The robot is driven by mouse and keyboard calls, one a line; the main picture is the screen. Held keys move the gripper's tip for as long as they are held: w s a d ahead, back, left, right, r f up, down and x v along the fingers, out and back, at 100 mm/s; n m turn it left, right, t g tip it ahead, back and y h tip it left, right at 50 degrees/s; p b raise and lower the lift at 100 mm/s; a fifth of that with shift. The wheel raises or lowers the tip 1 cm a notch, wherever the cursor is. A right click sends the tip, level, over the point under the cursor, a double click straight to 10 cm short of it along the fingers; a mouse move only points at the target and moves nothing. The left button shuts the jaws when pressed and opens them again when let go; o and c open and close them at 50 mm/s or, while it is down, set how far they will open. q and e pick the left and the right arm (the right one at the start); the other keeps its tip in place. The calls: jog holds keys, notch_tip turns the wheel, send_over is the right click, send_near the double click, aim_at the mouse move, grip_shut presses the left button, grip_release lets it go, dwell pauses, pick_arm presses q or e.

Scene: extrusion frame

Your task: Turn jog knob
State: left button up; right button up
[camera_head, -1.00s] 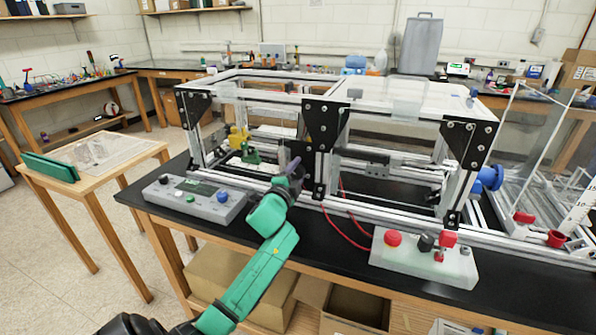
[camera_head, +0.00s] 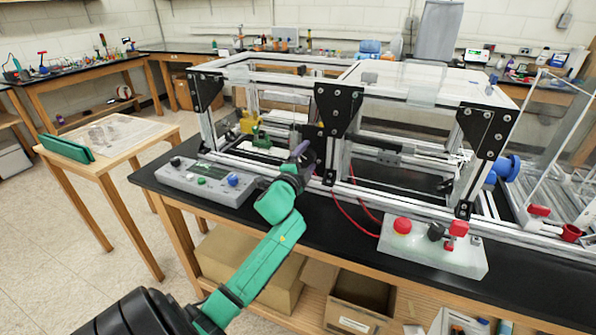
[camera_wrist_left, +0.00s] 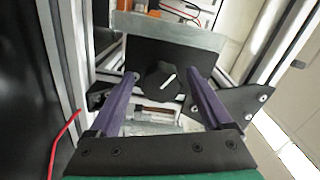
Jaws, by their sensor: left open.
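A black knob (camera_wrist_left: 162,82) with a white pointer line shows in the left wrist view, on a dark panel (camera_wrist_left: 135,52). My left gripper (camera_wrist_left: 160,76) is open; its two purple fingers show on either side of the knob in the picture. No contact is visible, and I cannot tell whether the tips reach past the knob's face. In the head view my left gripper (camera_head: 301,154) is at the front of the extrusion frame (camera_head: 350,178), by its middle post. The knob cannot be made out there. My right gripper is not in view.
A grey control box (camera_head: 208,184) with knobs and buttons stands left of my arm. A pale box (camera_head: 432,252) with a red button stands to the right. Red cables (camera_head: 349,221) run just right of my gripper. Frame bars and black brackets (camera_head: 338,108) surround it closely.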

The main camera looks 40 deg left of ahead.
pick_arm(q)
jog(key=b+v, duration=0.2)
jog(key=v, duration=1.1)
jog(key=shift+s+d+f, duration=0.1)
jog(key=shift+s, duration=0.1)
